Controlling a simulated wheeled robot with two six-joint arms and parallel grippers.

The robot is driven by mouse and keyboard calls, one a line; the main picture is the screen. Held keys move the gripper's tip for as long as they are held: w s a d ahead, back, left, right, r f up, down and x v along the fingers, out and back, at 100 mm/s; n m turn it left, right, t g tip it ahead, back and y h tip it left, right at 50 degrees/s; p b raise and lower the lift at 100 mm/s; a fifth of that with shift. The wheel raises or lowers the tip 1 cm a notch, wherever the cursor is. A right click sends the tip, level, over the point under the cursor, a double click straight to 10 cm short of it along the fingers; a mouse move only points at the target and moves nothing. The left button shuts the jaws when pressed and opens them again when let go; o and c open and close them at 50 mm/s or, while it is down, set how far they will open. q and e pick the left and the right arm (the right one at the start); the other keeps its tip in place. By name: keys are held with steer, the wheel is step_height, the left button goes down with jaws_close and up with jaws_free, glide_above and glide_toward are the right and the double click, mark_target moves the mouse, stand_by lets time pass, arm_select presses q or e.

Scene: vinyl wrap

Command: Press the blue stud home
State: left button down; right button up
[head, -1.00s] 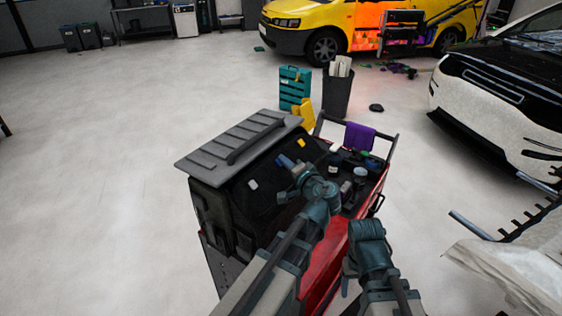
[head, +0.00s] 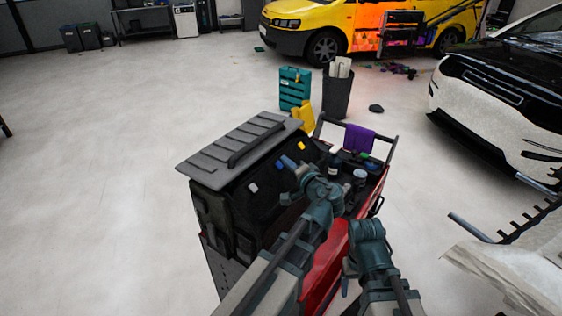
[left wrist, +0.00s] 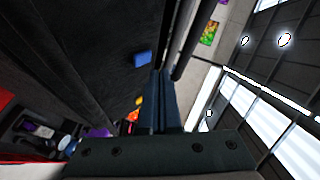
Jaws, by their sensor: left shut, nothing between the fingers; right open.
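The blue stud (head: 287,162) stands out from the upper front of a black case, between a white stud (head: 253,188) and a yellow stud (head: 301,146). It also shows in the left wrist view (left wrist: 142,59), on the dark face just left of my fingertips. My left gripper (head: 289,176) is shut and empty, close beside the blue stud. In the wrist view its fingers (left wrist: 160,76) show a small gap to the stud; depth is hard to tell. My right gripper (head: 347,284) is low over the red cart, mostly hidden by its own wrist, and open.
The case with a ribbed grey lid (head: 222,158) sits on a red cart (head: 326,262). Bottles (head: 360,177) crowd the tray behind my left arm. A purple cloth (head: 359,138) hangs on the cart handle. Floor left of the cart is clear.

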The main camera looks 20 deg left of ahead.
stand_by(0.3)
arm_select(q)
steer(key=d+r+p, duration=0.1)
steer(key=r+p, duration=0.1)
steer(key=s+d+r+p, duration=0.1)
steer(key=d, duration=0.1)
steer(key=shift+r+p, duration=0.4)
stand_by(0.4)
